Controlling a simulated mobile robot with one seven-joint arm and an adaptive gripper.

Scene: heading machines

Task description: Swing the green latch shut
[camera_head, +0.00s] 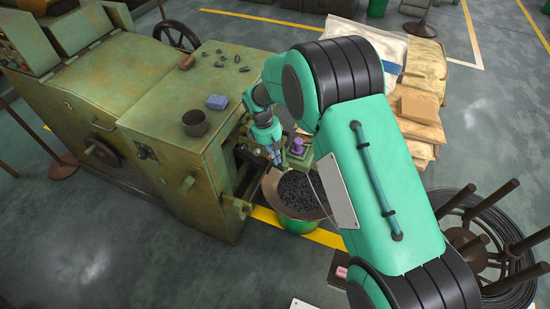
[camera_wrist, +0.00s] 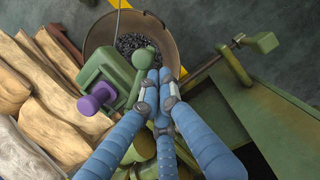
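A green block-like fitting (camera_wrist: 104,75) with a rounded green knob (camera_wrist: 145,59) stands out from the machine in the wrist view; I take it to be the latch, though its hinge is hidden. A purple knob (camera_wrist: 100,98) sticks out of its left side. The fitting also shows in the head view (camera_head: 301,155), beside my gripper (camera_head: 275,157). In the wrist view my gripper's blue fingers (camera_wrist: 158,78) are drawn together, tips just below and right of the green knob. I see nothing clearly held between them; whether they touch the knob is unclear.
A bucket of dark pieces (camera_head: 299,192) stands below the fitting. The worn green machine (camera_head: 190,150) fills the left, with an olive handle (camera_wrist: 238,62) near its corner. Stacked sacks (camera_head: 425,70) and a wire reel (camera_head: 480,240) lie to the right.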

